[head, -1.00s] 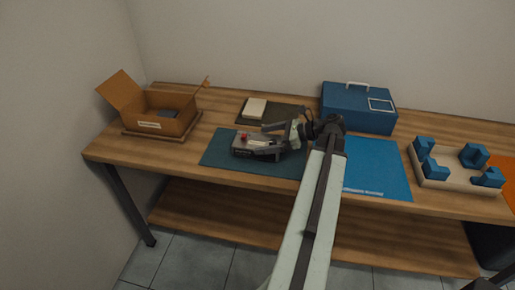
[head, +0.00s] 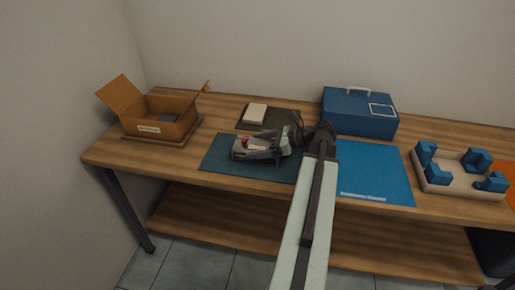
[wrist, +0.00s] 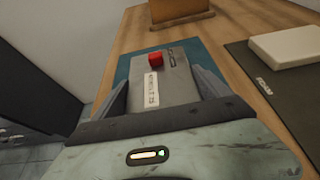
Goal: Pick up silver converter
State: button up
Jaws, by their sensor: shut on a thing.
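The silver converter, a grey box (head: 240,153) with a red button and a pale label, is over the dark teal mat (head: 217,158) in the head view. In the wrist view the converter (wrist: 175,90) lies between my fingers, its button and label facing up. My gripper (head: 262,146) is shut on it, one finger along each side. The fingers and wrist hide part of the box in the head view. I cannot tell whether its underside touches the mat.
An open cardboard box (head: 162,120) stands at the left. A white block (head: 256,112) lies on a dark mat behind the converter. A blue case (head: 358,113) stands at the back. A blue mat (head: 375,175) and a tray with blue blocks (head: 455,187) lie to the right.

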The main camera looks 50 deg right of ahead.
aim_at(257, 145)
notch_tip(257, 145, up, 10)
jog(key=p, duration=1)
jog(key=shift+r, duration=0.2)
